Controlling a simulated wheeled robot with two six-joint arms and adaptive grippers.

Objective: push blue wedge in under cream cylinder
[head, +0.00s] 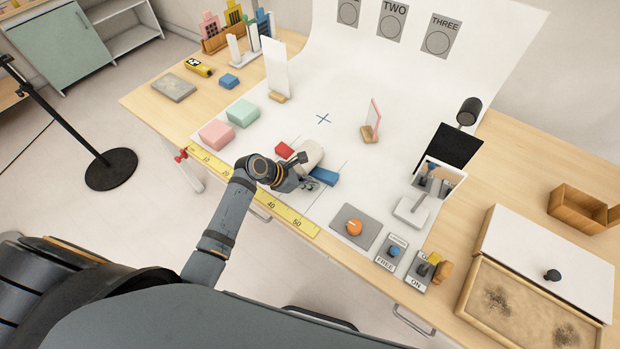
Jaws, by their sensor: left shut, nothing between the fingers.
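The cream cylinder (312,151) lies on its side on the white sheet near the front of the table, partly hidden behind my left arm's wrist. The blue wedge (324,177) lies at the cylinder's right end, close to it; I cannot tell whether they touch. Contact between fingertips and wedge is unclear. My right gripper is out of view.
A yellow ruler (230,180) runs along the front edge. A grey plate with an orange knob (354,227) and switches lie to the right. The sheet behind the cylinder is mostly clear.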

